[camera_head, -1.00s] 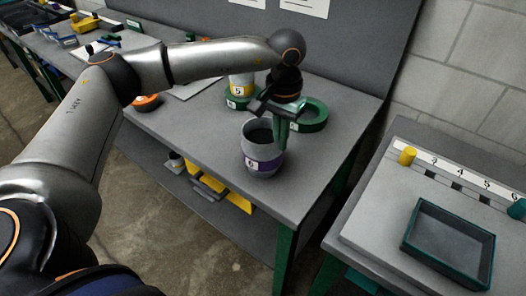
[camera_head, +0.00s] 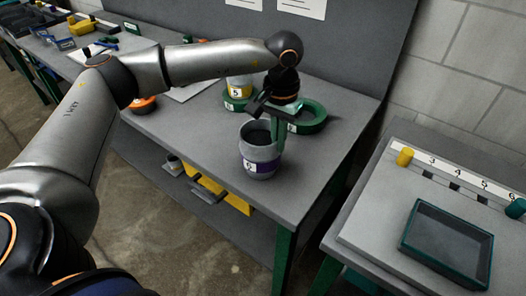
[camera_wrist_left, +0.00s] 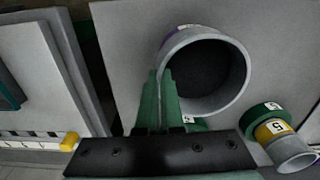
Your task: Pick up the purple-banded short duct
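The purple-banded short duct (camera_head: 259,139) is a grey open cylinder standing upright near the table's front edge. Its purple band and white number tag face the head camera. In the left wrist view the duct (camera_wrist_left: 232,75) shows its round mouth and dark inside. My left gripper (camera_head: 277,140) points down at the duct's right rim. In the left wrist view its green fingers (camera_wrist_left: 160,82) are close together at the rim, with the wall seeming pinched between them. The exact contact is partly hidden. My right gripper is in neither view.
Behind stand a yellow-banded duct (camera_head: 239,86) in a green ring and an empty-looking green ring (camera_head: 312,119). An orange ring (camera_head: 143,104) lies left on the grey table (camera_head: 200,135). A side table at right holds a tray (camera_head: 408,246) and a yellow peg (camera_head: 404,157).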

